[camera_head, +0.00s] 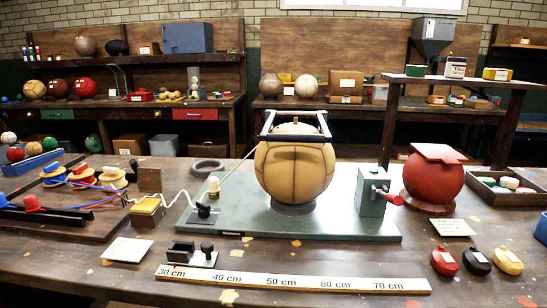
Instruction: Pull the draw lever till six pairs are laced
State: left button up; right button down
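A tan panelled ball (294,172) sits on a dark ring on a green base plate (330,226). A dark frame (296,137) lies across its top; the lacing and any laced pairs cannot be made out. A pale cord runs from the frame down toward the left of the plate. There a small dark fitting (204,214) stands by an upright with a cream knob (213,184). At the plate's right is a grey box (372,192) with a red handle (390,199). I cannot tell which of these is the draw lever. Neither of my grippers is in view.
A red ball (433,180) with a flat red top stands right of the plate. A ruler (290,280) lies in front. Several small pots (476,262) sit at front right. Spools (82,176) and coloured cords occupy the left.

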aim_at(397, 200)
jog(key=k, duration=0.5)
jog(key=z, duration=0.95)
jog(key=i, duration=0.6)
jog(key=u, duration=1.15)
jog(key=i, duration=0.3)
jog(key=z, duration=0.05)
